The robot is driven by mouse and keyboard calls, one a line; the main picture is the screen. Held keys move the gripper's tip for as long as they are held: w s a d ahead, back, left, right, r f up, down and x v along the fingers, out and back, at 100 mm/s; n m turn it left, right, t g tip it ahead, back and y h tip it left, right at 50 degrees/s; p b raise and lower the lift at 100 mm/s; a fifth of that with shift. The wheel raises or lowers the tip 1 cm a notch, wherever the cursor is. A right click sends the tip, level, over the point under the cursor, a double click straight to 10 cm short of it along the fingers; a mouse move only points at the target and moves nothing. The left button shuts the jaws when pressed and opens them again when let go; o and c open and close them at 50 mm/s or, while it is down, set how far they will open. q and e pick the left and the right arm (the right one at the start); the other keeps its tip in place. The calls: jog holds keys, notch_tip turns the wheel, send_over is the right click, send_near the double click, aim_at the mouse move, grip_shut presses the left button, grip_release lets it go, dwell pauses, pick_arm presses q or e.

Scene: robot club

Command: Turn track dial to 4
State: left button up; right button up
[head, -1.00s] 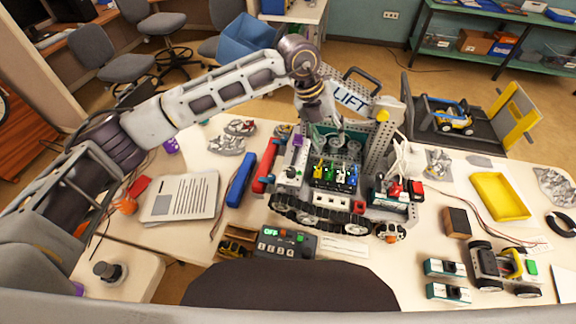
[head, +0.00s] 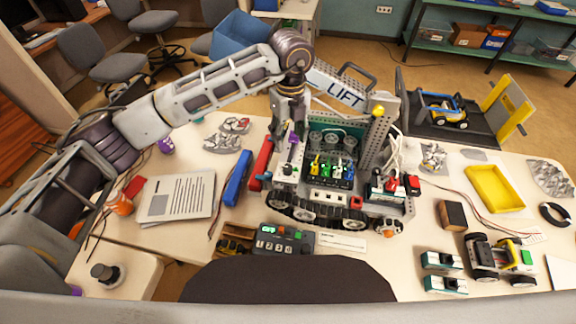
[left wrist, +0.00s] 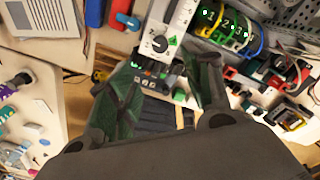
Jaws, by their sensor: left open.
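A tracked model robot (head: 320,205) stands on the white table in the head view. Its white dial panel (head: 285,173) is at its left end, below my left gripper (head: 287,138). My right gripper is not in view.
Numbered colored modules (head: 330,170) sit right of the panel. A LIFT tower (head: 340,95) stands behind. Red (head: 261,162) and blue (head: 237,178) bars lie left. A dark control box (head: 280,240) with a green display is in front. Papers (head: 177,196) lie further left.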

aim_at(288, 167)
pick_arm(q)
jog(key=shift+f, duration=0.2)
dwell(0.3)
jog(key=shift+a+f+p, duration=0.1)
jog(key=shift+f+p, duration=1.25)
jog(key=shift+f, duration=5.4)
jog(key=c, duration=1)
jog(key=shift+c, duration=0.2)
